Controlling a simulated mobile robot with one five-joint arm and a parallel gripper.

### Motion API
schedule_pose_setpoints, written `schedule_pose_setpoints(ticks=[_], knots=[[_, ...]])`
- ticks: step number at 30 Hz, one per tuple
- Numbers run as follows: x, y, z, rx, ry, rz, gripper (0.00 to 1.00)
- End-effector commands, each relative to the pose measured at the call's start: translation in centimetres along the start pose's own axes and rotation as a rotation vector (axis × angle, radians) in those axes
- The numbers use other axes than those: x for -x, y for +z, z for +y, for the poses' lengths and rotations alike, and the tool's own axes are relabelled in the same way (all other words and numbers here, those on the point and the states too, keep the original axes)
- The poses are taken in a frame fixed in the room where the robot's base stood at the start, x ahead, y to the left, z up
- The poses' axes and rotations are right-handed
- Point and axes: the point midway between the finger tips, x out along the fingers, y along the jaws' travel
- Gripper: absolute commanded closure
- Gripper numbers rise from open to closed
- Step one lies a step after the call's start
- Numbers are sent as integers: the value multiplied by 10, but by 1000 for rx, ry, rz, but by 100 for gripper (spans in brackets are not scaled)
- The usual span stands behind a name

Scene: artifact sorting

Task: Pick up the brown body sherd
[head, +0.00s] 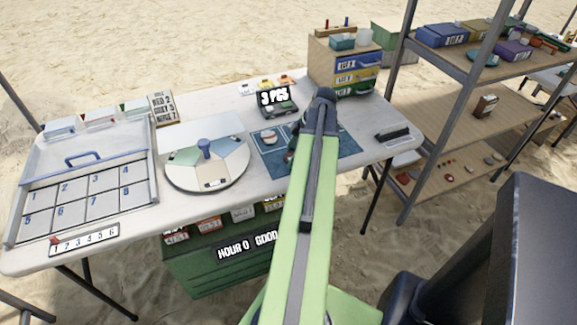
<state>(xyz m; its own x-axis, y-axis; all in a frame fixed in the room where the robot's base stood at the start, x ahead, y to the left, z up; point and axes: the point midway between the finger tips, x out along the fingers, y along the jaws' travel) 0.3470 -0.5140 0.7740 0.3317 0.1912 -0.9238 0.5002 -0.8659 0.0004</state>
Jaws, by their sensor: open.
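No piece that I can surely call the brown body sherd shows; it may be hidden behind my arm. A small pale and reddish piece (268,138) lies on the blue mat (270,167) on the table, left of my arm. My arm reaches across the table's front edge and over the mat. My gripper (290,151) shows only as a dark part at the arm's left edge, low over the mat, right of and nearer than the pale piece. Its fingertips are mostly hidden by the arm. I see nothing held in it.
A round sectioned turntable (205,184) with a blue knob stands left of the mat. A numbered tray (150,190) fills the table's left. A scale reading "3 PCS" (278,110) and a drawer cabinet (322,68) stand behind. Shelves (445,125) at right hold several reddish pieces.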

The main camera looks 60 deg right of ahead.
Motion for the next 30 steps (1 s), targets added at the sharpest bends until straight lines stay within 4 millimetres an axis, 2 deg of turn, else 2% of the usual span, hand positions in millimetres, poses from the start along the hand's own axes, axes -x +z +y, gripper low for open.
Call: schedule_pose_setpoints(ticks=[5, 19, 26, 30], knots=[[2, -1, 0, 0, 0, 0, 17], [2, 0, 0, -1, 0, 0, 79], [2, 0, 0, -1, 0, 0, 80], [10, -3, 0, -1, 0, 0, 80]])
